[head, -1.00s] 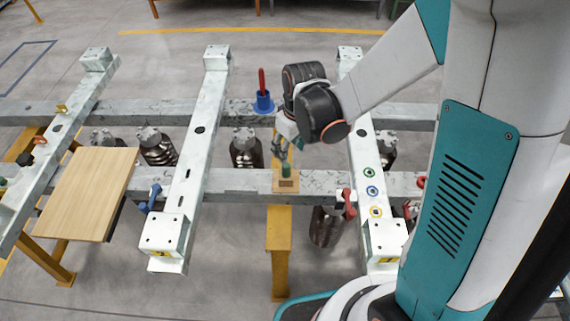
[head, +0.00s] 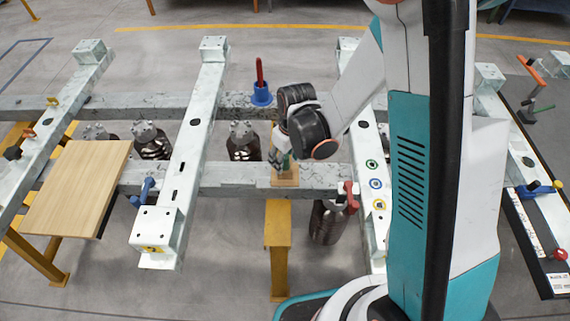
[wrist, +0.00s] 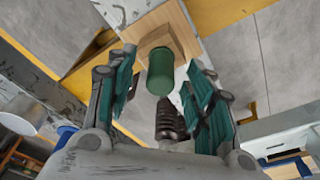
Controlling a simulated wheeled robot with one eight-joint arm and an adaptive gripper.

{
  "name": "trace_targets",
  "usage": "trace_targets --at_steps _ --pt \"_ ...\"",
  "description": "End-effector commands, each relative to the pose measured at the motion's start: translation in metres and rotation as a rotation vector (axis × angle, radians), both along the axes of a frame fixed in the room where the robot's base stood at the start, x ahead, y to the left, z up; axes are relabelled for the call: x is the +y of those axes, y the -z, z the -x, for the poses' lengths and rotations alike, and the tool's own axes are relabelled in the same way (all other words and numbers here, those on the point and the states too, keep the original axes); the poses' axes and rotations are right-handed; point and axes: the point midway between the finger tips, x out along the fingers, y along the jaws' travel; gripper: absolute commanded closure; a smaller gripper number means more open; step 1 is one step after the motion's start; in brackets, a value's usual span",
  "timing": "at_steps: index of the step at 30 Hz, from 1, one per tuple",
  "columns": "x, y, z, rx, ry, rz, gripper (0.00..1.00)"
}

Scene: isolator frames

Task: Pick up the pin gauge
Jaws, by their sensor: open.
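A green cylinder (wrist: 161,72), which looks like the pin gauge, stands in a small wooden block (wrist: 178,35). In the head view the block (head: 287,178) sits on the near grey crossbeam, and the cylinder is mostly hidden by my gripper (head: 281,162). In the wrist view my gripper (wrist: 160,88) is open, with a teal-padded finger on each side of the cylinder and gaps between. I cannot tell whether the fingertips reach fully past it.
A red pin stands in a blue holder (head: 262,97) on the far beam. A red clamp (head: 348,197) is right of the block, and a blue clamp (head: 144,193) is further left. A wooden board (head: 80,185) lies at left. White rails rise either side.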

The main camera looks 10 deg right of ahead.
Motion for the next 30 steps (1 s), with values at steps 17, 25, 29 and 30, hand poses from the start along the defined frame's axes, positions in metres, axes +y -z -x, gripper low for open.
trace_targets --at_steps 17,25,29,30 --pt "0.0 -0.001 0.0 0.0 0.0 0.0 0.99" --pt "0.0 -0.011 0.0 0.0 0.0 0.0 0.99" --pt "0.0 -0.027 0.0 0.0 0.0 0.0 0.99" --pt "0.0 -0.033 0.001 0.0 0.0 0.0 0.99"
